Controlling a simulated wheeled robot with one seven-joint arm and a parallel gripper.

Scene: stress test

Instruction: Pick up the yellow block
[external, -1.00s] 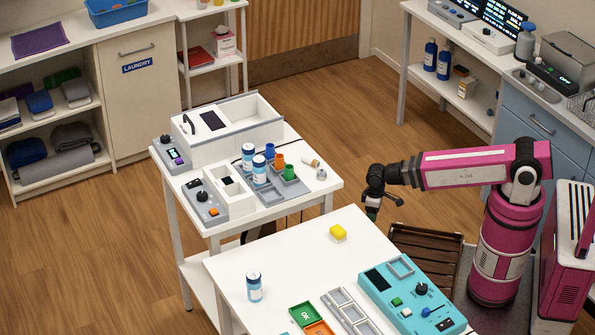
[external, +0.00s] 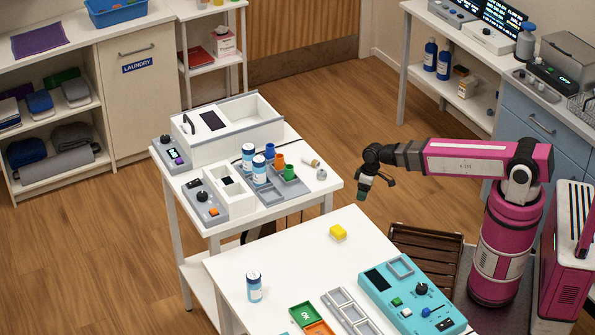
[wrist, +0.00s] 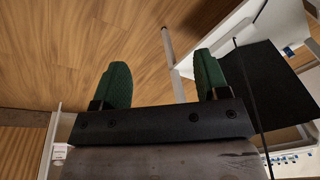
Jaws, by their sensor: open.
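The yellow block (external: 338,233) lies on the white table (external: 290,235) near its far edge in the external view. My gripper (external: 362,196) hangs above and beyond the block, up and to the right of it in the picture, apart from it. In the wrist view my gripper (wrist: 160,85) shows two green finger pads spread wide with nothing between them. The block is not in the wrist view, which shows wooden floor and a white table leg.
A white-capped bottle (external: 254,287), a teal device (external: 412,297), a grey tray (external: 350,312) and a green bin (external: 305,314) stand on the same table. A brown slatted crate (external: 425,245) is to its right. The tabletop around the block is clear.

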